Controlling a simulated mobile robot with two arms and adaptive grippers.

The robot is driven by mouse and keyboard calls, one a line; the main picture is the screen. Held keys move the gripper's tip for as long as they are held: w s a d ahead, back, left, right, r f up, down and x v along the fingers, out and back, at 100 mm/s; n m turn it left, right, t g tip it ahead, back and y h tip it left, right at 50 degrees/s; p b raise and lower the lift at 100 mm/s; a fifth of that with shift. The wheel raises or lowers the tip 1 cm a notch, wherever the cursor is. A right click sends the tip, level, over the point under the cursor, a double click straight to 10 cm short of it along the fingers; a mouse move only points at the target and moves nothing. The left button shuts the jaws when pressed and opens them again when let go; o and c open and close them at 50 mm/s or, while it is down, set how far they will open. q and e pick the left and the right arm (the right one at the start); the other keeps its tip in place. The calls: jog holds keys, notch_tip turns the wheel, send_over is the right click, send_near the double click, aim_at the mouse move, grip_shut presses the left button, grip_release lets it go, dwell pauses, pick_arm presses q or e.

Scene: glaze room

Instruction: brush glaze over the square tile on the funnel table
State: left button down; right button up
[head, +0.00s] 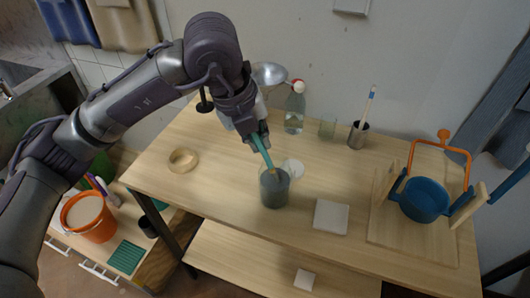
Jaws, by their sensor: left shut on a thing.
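My left gripper (257,137) is above the middle of the wooden table (190,196). It is shut on a teal-handled brush (264,155), which slants down into a grey-blue jar (274,190). The brush's lower end is inside the jar, and I cannot see its tip clearly. The pale square tile (331,216) lies flat on the table to the right of the jar, apart from it. A metal funnel (270,73) shows behind my left gripper and is partly hidden by it. My right gripper is not in view.
A clear bottle (294,112), a glass (327,127) and a cup holding a tool (358,134) stand at the back. A blue pot (424,200) in an orange-handled frame is at right. A wooden ring (183,160) lies at left. An orange bucket (89,217) stands lower left.

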pick_arm(q)
jog(key=shift+r+p, duration=2.3)
jog(key=shift+r, duration=2.65)
notch_tip(320, 180, up, 4)
jog(key=shift+f+p, duration=0.1)
jog(key=shift+p, duration=0.85)
